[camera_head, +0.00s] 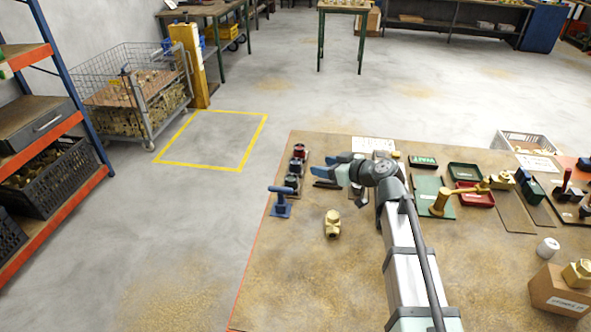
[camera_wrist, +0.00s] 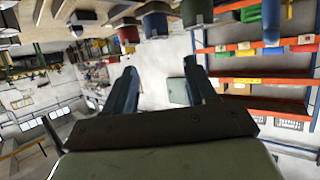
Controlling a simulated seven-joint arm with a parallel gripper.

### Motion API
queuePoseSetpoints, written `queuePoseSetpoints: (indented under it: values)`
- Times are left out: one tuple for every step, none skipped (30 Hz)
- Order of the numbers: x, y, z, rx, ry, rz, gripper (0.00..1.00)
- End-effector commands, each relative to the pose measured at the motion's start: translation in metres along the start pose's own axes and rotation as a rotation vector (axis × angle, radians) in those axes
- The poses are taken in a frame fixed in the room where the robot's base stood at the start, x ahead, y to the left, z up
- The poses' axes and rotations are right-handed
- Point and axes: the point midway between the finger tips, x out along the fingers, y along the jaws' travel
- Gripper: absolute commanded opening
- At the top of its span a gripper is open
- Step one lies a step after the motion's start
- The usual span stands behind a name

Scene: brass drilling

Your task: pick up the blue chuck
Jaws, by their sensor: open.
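My gripper (camera_head: 343,168) is open and empty above the bench's far left part, its blue fingers pointing left. In the wrist view its fingers (camera_wrist: 170,92) are spread with nothing between them. A row of small dark and red round pieces (camera_head: 296,168) stands at the bench's left edge, left of the fingertips and apart from them. In the wrist view, which is upside down, a dark bluish cylinder (camera_wrist: 155,25) shows at the top, between a red and a dark green one. I cannot tell surely which is the blue chuck. A blue T-shaped tool (camera_head: 281,202) stands nearer on the left edge.
A brass fitting (camera_head: 332,224) lies on the bench (camera_head: 300,280) below the gripper. Trays, mats and brass parts crowd the right side, with a cardboard box (camera_head: 560,290) in the near right. The bench's near left surface is clear.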

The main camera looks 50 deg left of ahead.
Motion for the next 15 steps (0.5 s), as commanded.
queuePoseSetpoints:
  values:
    - [0.010, 0.001, -0.001, 0.000, 0.000, -0.001, 0.56]
    - [0.015, 0.002, -0.001, 0.000, 0.000, -0.001, 0.56]
    - [0.022, 0.002, -0.001, 0.000, 0.000, -0.001, 0.56]
    - [0.028, 0.002, -0.001, 0.000, -0.001, -0.001, 0.56]
    - [0.033, 0.002, 0.000, 0.000, -0.001, -0.001, 0.56]
    - [0.041, 0.002, 0.000, 0.000, -0.001, -0.001, 0.56]
    - [0.045, 0.002, 0.000, 0.000, -0.001, 0.000, 0.56]
    - [0.050, 0.002, 0.000, 0.000, -0.001, 0.000, 0.56]
    - [0.054, 0.002, 0.000, 0.000, 0.000, 0.000, 0.56]
    - [0.058, 0.002, 0.000, 0.000, 0.000, 0.000, 0.56]
    - [0.060, 0.002, 0.000, 0.000, 0.000, 0.001, 0.56]
    - [0.062, 0.002, 0.000, 0.000, 0.000, 0.002, 0.56]
    - [0.064, 0.002, 0.000, 0.000, 0.000, 0.002, 0.56]
    - [0.064, 0.001, 0.000, 0.000, 0.001, 0.002, 0.56]
    - [0.066, 0.002, 0.000, 0.000, 0.001, 0.002, 0.56]
